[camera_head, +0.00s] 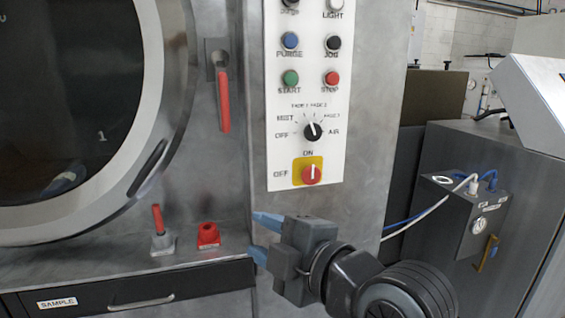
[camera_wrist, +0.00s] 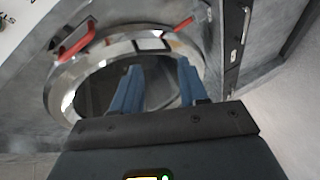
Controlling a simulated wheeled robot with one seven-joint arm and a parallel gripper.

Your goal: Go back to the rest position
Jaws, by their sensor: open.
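My gripper (camera_head: 262,236) is at the lower middle of the head view, in front of the washer's metal body below the control panel (camera_head: 308,95). Its two blue fingers point left and stand apart, with nothing between them. In the wrist view my gripper (camera_wrist: 158,75) also shows open and empty. Behind its fingers there is the washer's round door (camera_wrist: 75,85) with its pale metal ring. The fingers look clear of the washer, though the exact distance is hard to tell.
The washer door (camera_head: 160,90) fills the left, with a red-handled lever (camera_head: 223,100) beside it. A red-handled lever (camera_head: 158,225) and a red part (camera_head: 208,235) stand on the ledge above the sample drawer (camera_head: 140,292). A grey box with cables (camera_head: 462,215) is at right.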

